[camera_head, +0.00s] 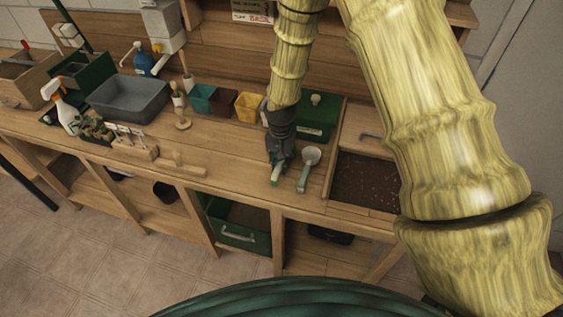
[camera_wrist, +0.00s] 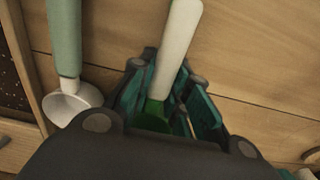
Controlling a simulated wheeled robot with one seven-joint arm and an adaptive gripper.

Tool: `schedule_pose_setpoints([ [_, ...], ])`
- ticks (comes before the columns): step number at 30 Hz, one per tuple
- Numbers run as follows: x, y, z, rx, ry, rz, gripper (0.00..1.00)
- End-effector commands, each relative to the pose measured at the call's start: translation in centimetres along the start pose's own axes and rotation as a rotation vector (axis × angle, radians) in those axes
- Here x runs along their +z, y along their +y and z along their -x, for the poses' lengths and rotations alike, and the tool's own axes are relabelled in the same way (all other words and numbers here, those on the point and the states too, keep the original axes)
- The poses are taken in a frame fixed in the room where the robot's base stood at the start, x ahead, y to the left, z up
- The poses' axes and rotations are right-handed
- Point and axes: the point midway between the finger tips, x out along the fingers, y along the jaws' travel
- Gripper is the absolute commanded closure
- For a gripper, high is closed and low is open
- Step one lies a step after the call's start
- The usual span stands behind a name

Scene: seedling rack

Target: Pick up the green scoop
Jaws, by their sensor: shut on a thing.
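The green scoop (camera_wrist: 176,50) has a long white handle and a green head (camera_wrist: 154,112). In the wrist view the green head sits between the fingers and is partly hidden by them. My gripper (camera_wrist: 163,98) is shut on the scoop. In the head view my gripper (camera_head: 279,158) points down at the bench, with a short piece of the scoop (camera_head: 276,174) showing below it. I cannot tell whether the scoop touches the bench.
A second scoop with a pale green handle and a whitish bowl (camera_head: 311,156) lies close beside, right of my gripper; it also shows in the wrist view (camera_wrist: 73,103). A soil bin (camera_head: 362,184) is further right. Pots (camera_head: 248,105) and a green box (camera_head: 318,113) stand behind.

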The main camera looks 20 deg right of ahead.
Motion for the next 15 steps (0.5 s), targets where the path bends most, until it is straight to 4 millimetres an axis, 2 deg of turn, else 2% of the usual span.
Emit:
schedule_pose_setpoints([
  [11, -0.1, -0.1, 3.1, -0.002, 0.002, 0.0, 1.0],
  [15, 3.1, 0.5, 3.1, 0.001, 0.0, 0.003, 1.0],
])
